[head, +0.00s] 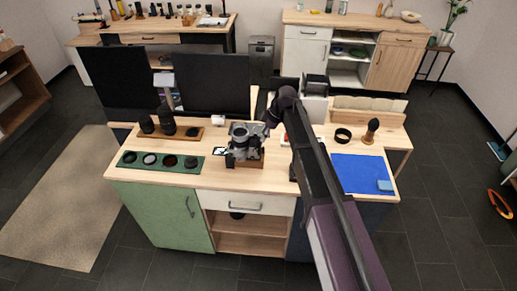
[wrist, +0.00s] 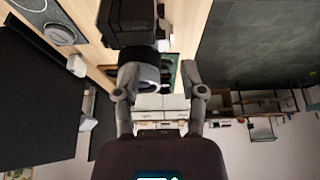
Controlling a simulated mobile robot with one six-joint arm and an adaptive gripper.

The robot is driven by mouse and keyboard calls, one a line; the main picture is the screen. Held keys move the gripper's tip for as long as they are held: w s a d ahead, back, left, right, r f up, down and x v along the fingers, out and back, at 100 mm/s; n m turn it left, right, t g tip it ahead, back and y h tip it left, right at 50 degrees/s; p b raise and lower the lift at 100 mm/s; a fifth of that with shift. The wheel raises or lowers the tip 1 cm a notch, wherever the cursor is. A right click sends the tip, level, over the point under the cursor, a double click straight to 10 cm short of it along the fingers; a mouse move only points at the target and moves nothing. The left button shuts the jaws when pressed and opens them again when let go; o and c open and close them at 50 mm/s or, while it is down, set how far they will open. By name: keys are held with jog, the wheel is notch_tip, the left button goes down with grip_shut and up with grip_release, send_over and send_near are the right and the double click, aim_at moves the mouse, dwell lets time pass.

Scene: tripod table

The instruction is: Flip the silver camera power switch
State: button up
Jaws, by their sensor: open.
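The silver camera (head: 246,140) stands on a small wooden base near the middle of the table (head: 285,175). Its power switch is too small to make out. My gripper (head: 268,119) is just right of and above the camera's top in the head view, partly hidden by my own arm. In the wrist view my gripper (wrist: 160,78) has its two fingers spread wide, with nothing clamped between them. A grey and white rounded part shows close by the left finger; I cannot tell whether it belongs to the camera.
Black lenses (head: 168,122) stand on a wooden board left of the camera. A green tray (head: 140,171) holding several round filters lies at front left. A blue mat (head: 362,175) covers the right end. Dark monitors (head: 212,84) stand behind. A black ring (head: 343,135) lies right of my arm.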

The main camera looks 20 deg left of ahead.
aim_at(257, 146)
jog(key=shift+b+x, duration=2.6)
jog(key=shift+x, duration=0.6)
jog(key=shift+r, duration=0.1)
grip_shut()
